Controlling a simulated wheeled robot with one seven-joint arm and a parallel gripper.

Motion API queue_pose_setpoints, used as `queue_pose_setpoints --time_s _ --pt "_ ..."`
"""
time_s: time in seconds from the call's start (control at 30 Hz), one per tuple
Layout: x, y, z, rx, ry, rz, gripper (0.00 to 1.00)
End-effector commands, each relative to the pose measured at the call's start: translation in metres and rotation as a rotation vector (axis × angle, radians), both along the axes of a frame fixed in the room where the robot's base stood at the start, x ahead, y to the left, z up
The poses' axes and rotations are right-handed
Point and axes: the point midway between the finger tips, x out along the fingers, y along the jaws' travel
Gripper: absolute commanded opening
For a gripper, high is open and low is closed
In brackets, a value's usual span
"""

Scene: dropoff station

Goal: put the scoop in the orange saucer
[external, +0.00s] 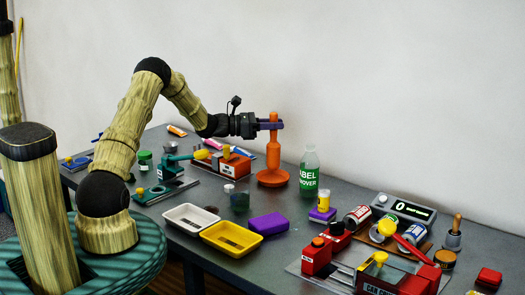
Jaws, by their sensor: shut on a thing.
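My gripper (272,124) reaches in from the left at the back of the table, its purple fingers shut around the top of a tall orange upright piece (273,152). This piece is narrow at the top, thicker in the middle, and stands upright. At its foot is a wide round orange base (272,179), resting on the table. I cannot tell whether the upright piece and base are one thing or a scoop standing in an orange saucer. No other scoop or orange saucer can be made out.
A clear bottle with a green label (309,176) stands just right of the orange base. A red-orange device (232,163) is close on its left. A purple block (268,223), yellow tray (231,238) and white tray (190,219) lie in front. Red machinery and cans crowd the right.

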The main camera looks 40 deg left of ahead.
Motion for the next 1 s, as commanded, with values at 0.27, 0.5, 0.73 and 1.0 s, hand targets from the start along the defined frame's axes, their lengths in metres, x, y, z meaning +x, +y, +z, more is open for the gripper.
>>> queue_pose_setpoints --time_s 0.27,0.5,0.73,1.0 --pt "0.000 0.000 -0.023 -0.003 0.003 0.000 0.00" --pt "0.000 0.000 -0.037 0.001 -0.001 0.000 0.00" --pt "0.000 0.000 -0.040 0.000 0.000 0.000 0.00" --pt "0.000 0.000 -0.040 0.000 0.000 0.000 0.42"
